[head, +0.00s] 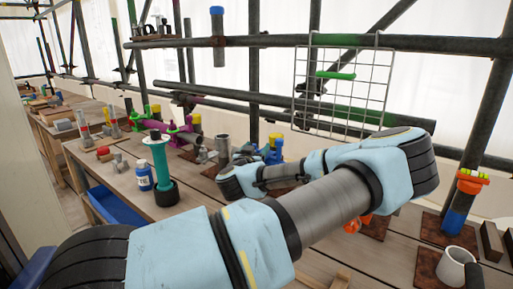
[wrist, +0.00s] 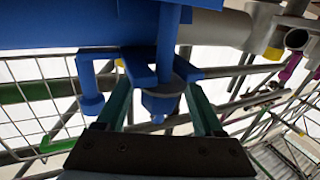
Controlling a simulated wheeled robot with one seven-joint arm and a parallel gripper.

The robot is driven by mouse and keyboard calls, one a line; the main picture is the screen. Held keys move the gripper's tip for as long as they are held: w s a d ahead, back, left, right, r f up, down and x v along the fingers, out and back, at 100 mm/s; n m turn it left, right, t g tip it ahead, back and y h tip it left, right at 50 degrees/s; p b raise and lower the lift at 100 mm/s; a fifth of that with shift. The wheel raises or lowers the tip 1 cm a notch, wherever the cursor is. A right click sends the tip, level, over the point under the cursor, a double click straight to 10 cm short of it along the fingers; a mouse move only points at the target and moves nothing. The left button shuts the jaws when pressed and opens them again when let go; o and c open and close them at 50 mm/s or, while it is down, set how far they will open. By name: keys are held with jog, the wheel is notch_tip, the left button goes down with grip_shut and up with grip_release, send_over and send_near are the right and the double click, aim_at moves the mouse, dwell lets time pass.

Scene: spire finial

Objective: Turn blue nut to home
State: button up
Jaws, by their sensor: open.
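In the wrist view, blue parts of a scaffold fitting fill the upper middle. A blue rounded end (wrist: 162,104), which looks like the blue nut, sits below a blue shaft and flat blue arms. My gripper (wrist: 160,88) is open, with one teal finger on each side of this end. I cannot tell whether either finger touches it. A second blue stub (wrist: 91,103) hangs outside the left finger. In the head view, a blue and yellow fitting (head: 273,147) stands just beyond my wrist. My gripper's fingers are hidden there by my arm.
A wire grid (head: 342,85) hangs behind my arm, also showing in the wrist view (wrist: 40,92). A teal spool-like post (head: 160,160) and a blue bottle (head: 144,177) stand on the bench left. A post with an orange collar (head: 472,182) and white mug (head: 455,267) are at right.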

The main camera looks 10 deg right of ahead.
grip_shut()
dwell(0.4)
